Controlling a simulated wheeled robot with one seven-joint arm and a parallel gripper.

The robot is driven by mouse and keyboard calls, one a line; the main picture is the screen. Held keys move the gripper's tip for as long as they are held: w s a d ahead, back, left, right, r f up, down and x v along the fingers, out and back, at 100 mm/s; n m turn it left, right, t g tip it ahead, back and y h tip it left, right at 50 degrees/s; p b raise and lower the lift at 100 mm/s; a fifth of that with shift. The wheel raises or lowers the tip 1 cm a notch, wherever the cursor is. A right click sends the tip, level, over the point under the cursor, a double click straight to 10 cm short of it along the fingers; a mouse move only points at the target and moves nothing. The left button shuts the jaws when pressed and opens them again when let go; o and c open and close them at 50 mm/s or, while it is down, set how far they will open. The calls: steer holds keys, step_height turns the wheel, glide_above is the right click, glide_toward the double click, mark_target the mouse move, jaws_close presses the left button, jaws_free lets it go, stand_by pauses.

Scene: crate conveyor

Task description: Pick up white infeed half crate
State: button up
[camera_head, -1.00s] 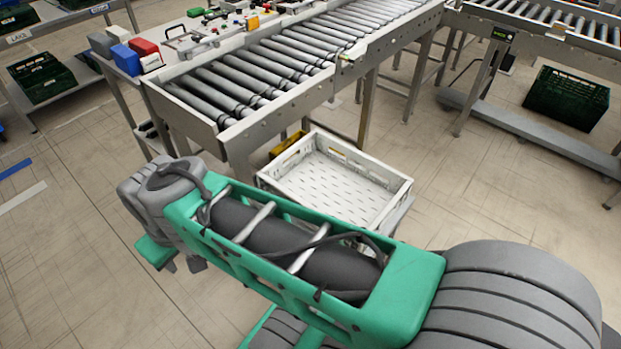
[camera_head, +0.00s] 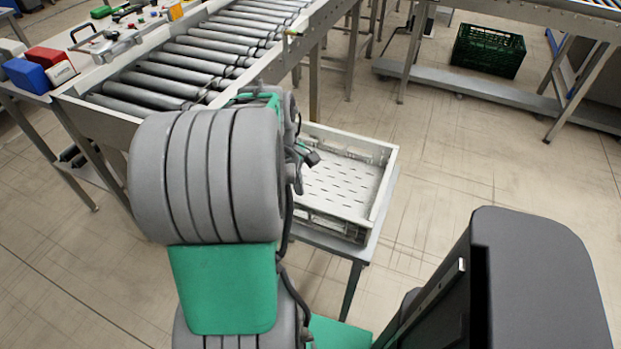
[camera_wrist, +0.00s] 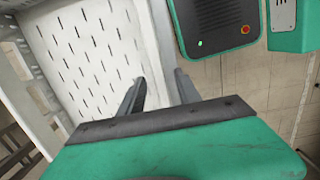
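The white half crate (camera_head: 386,181) sits upright on a small grey stand (camera_head: 352,249) beside the end of the roller conveyor. Its slotted floor is bare. My arm covers its left side in the head view. The crate also fills the upper left of the wrist view (camera_wrist: 88,55). My gripper (camera_wrist: 160,90) shows there with its two dark fingers apart, at the crate's side wall. A pale strip of that wall shows between the fingers. I cannot tell how far down they reach or whether they touch it. In the head view the gripper is mostly hidden behind my arm.
The roller conveyor (camera_head: 205,57) stands behind the crate, with a side table holding red and blue boxes (camera_head: 42,68) at the left. The floor right of the stand is clear.

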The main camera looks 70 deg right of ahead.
mark_target(297, 211)
steer(key=f, duration=0.7)
steer(key=shift+s+b, duration=0.3)
steer(key=shift+s, duration=0.1)
jaws_close()
steer(key=shift+r, duration=0.15)
stand_by(0.7)
